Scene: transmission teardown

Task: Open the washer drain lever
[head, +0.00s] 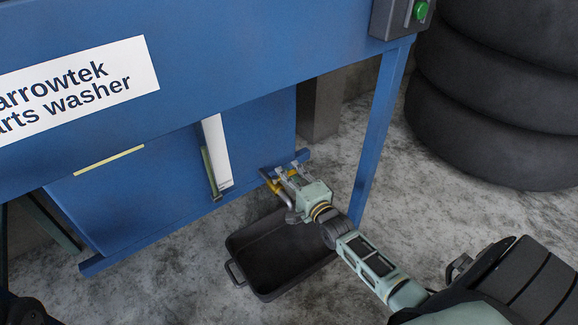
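The blue parts washer (240,75) fills the upper left of the head view. A small yellow part (270,183), which looks like the drain lever, shows low at the washer's front right. A grey curved pipe (284,198) is beside it. My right gripper (287,171) is at this spot, just right of the yellow part, its fingers pointing at the washer. Its two fingertips look apart, with nothing clearly seen between them. The gripper hides part of the lever and fitting, and I cannot tell whether it touches them. My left gripper is not in view.
A black drain pan (236,243) with a side handle lies on the concrete floor below the fitting, partly under my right arm. A blue leg (383,130) stands to the right. A control box (398,15) with a green button is above. Stacked tires (490,95) stand at right.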

